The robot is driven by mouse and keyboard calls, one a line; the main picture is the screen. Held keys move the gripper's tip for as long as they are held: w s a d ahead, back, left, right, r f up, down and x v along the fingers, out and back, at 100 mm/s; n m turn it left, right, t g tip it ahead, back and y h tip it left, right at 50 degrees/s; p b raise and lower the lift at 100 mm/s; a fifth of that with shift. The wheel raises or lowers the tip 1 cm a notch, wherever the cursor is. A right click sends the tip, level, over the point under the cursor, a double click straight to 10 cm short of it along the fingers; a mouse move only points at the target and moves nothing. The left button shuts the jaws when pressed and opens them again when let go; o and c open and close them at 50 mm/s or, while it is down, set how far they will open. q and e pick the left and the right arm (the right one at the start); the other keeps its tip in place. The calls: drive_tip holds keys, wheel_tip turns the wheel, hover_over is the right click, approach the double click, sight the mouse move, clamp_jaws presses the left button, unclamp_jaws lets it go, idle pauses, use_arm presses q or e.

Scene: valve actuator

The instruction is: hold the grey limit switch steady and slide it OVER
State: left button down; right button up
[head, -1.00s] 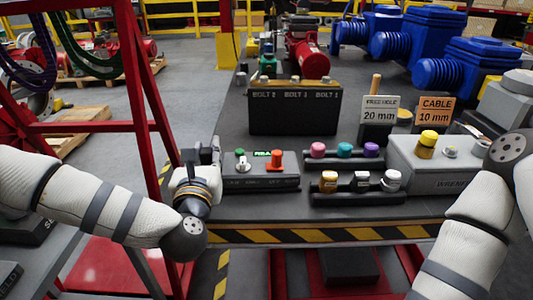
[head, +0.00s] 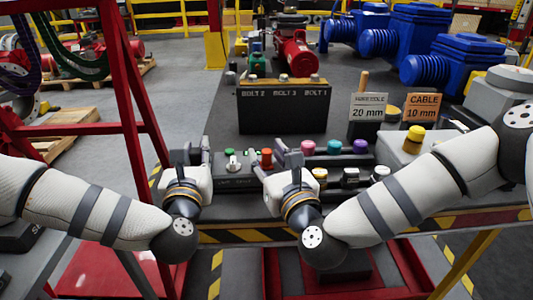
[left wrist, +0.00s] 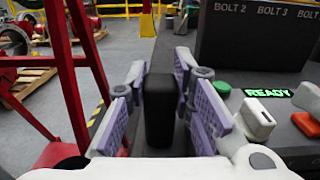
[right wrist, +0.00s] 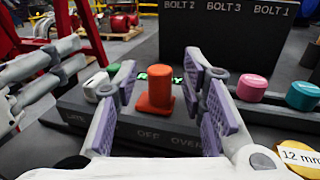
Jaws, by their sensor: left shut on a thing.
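The grey limit switch (head: 236,182) is a low box at the table's front edge. It carries a green button (left wrist: 222,87), a white lever (left wrist: 258,118), a lit READY display (left wrist: 266,93) and an orange knob (right wrist: 155,92). OFF and OVER are lettered on its front below the knob. My left gripper (head: 192,155) is shut on a black upright block (left wrist: 160,110) at the switch's left end; whether they are joined I cannot tell. My right gripper (head: 282,160) is open. In the right wrist view, the orange knob stands between and just beyond its fingers, with gaps both sides.
A dark bolt stand (head: 285,110) rises behind the switch. Pink (right wrist: 251,87) and teal (right wrist: 303,95) caps stand to the right, with a yellow-topped piece (right wrist: 296,152) in front of them. A red frame (head: 135,100) stands left of the table.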

drive_tip(key=shift+w+a, duration=0.15)
drive_tip(key=shift+w, duration=0.3)
clamp_jaws()
drive_tip(key=shift+w+d, duration=0.1)
drive_tip(key=shift+d, duration=1.7)
unclamp_jaws()
